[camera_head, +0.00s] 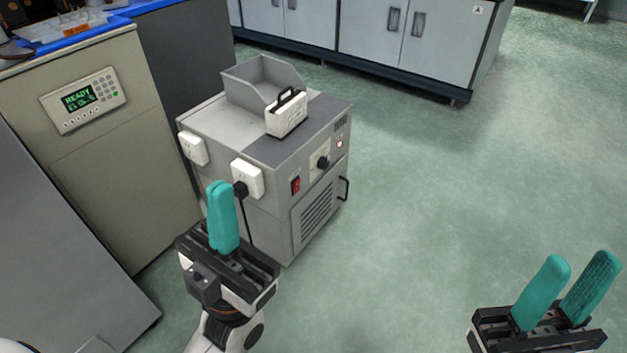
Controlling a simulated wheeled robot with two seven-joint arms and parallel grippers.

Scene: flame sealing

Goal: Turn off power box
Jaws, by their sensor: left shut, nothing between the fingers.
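The power box (270,160) is a grey metal cabinet standing on the floor left of centre. Its front has a red rocker switch (295,185), a black knob (322,162), a small lit red indicator (340,144) and a vent grille. Two white sockets sit on its left face, and a black plug (240,190) with a cord is in the nearer socket (250,178). My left gripper (222,188) is shut and empty, its teal fingers together, pointing up in front of that socket, left of the switch. My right gripper (583,277) is open and empty at the lower right, far from the box.
A beige cabinet (110,150) with a display panel reading READY (84,99) stands close on the left. A grey tray (258,85) and a white handled block (287,114) are on the box top. White cupboards (365,40) line the back. The green floor (480,160) at right is clear.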

